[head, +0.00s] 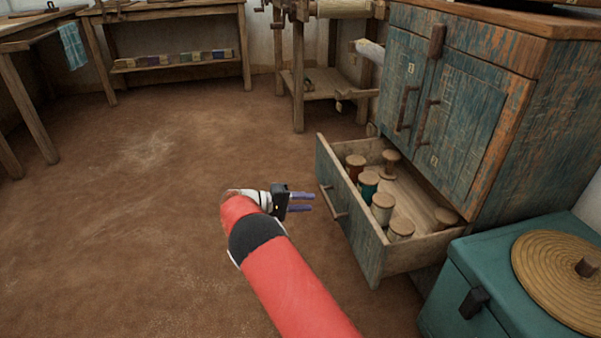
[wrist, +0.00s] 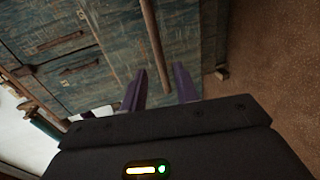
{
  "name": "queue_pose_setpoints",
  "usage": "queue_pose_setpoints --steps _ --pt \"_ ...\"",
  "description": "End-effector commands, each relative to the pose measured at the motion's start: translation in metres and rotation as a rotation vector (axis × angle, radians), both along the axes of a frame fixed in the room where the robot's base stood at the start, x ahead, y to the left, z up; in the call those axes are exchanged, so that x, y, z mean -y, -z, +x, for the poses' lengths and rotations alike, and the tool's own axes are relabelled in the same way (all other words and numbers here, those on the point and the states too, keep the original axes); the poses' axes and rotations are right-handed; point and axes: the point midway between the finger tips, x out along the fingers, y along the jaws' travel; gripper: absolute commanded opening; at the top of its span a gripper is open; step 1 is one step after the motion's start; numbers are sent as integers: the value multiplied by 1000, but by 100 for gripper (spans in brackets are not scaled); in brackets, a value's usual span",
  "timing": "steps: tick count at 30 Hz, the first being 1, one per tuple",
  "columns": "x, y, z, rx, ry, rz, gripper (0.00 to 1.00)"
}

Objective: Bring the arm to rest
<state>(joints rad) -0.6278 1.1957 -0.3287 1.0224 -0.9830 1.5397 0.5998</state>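My red arm (head: 285,280) reaches forward over the floor in the head view. My gripper (head: 302,201) is at its end, with two purple fingers pointing right toward the open drawer. In the wrist view my gripper (wrist: 160,88) shows its two fingers apart with nothing between them. Beyond them is the worn blue-green cabinet front. The gripper is left of the drawer front (head: 345,215) and appears apart from it.
The cabinet (head: 455,110) has its drawer pulled out, holding several thread spools (head: 368,184). A teal chest (head: 465,290) with a round woven lid (head: 560,275) stands at lower right. Wooden tables (head: 165,12) line the back. The brown floor (head: 130,200) at left is clear.

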Motion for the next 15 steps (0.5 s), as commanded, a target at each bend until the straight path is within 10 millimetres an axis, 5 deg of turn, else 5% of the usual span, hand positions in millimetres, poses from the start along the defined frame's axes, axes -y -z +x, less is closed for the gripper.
queue_pose_setpoints --steps 5,10,15 --pt "11 -18 -3 -9 21 42 30" --pt "49 -77 -22 -50 90 220 30" --pt "88 -140 -65 -87 138 460 30"
